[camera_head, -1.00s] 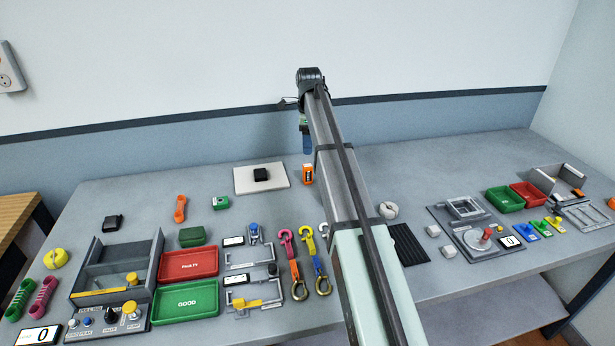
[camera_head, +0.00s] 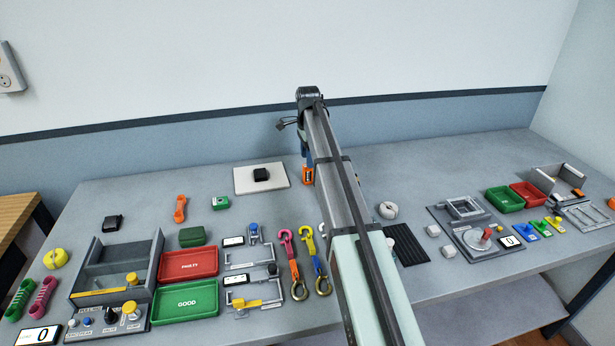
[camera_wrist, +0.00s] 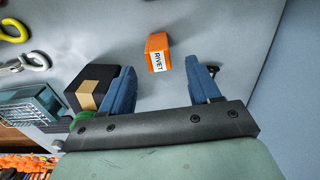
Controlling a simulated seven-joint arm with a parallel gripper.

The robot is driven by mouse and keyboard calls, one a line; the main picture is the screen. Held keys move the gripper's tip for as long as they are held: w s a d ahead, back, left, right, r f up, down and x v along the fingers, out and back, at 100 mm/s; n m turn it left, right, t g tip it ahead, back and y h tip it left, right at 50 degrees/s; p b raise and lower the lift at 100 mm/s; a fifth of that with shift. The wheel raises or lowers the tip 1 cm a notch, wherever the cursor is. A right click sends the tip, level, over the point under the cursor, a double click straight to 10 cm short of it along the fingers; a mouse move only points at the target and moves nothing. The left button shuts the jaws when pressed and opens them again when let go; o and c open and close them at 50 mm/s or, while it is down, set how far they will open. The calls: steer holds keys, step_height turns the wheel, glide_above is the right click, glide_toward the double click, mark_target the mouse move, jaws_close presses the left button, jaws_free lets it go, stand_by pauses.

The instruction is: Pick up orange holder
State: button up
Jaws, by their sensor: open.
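The orange holder with a white RIVET label (camera_wrist: 158,54) stands on the table in the wrist view, just beyond and between my fingertips. In the head view the orange holder (camera_head: 307,175) is near the middle back of the table, partly covered by my arm. My gripper (camera_wrist: 162,68) has two blue fingers spread apart with nothing held. In the head view my gripper (camera_head: 305,158) points down just above the holder, mostly hidden by the arm. I cannot tell the exact gap between fingertips and holder.
A white pad (camera_head: 243,181) with a black block (camera_head: 261,175) lies left of the holder. In the wrist view a black and tan box (camera_wrist: 92,86) is close beside the left finger. Straps with hooks (camera_head: 291,262) lie in front.

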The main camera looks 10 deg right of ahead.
mark_target(307, 174)
steer(key=shift+a+f, duration=0.1)
steer(key=shift+f, duration=3.85)
steer(key=c, duration=1.1)
steer(key=shift+r, duration=0.1)
